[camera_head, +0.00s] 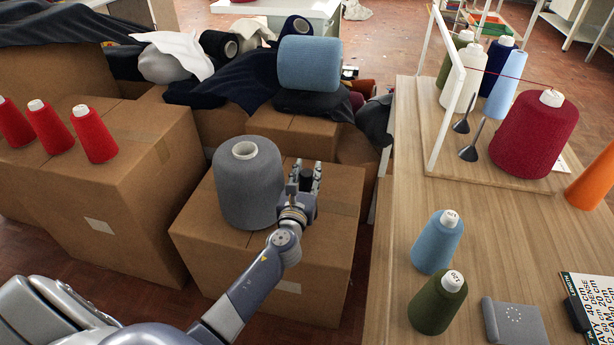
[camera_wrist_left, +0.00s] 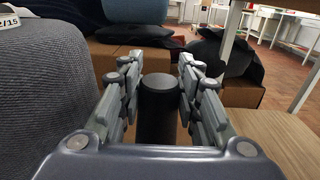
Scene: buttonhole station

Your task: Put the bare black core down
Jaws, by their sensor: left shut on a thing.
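My left gripper (camera_head: 304,178) is over the cardboard box (camera_head: 330,245) in the middle of the head view, just right of the large grey yarn cone (camera_head: 249,185). It is shut on the bare black core (camera_head: 307,177), whose dark top shows between the fingers. In the left wrist view the black core (camera_wrist_left: 158,110) stands upright between the two finger pairs of the gripper (camera_wrist_left: 158,88). Its lower end is hidden, so I cannot tell whether it touches the box. The grey cone (camera_wrist_left: 50,90) fills the left of that view. My right gripper is not in view.
A wooden table (camera_head: 395,215) stands to the right, with a light blue cone (camera_head: 437,243), a green cone (camera_head: 437,303) and a dark red cone (camera_head: 533,135). Red cones (camera_head: 93,135) stand on boxes at the left. A blue roll (camera_head: 309,64) lies on dark cloth behind.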

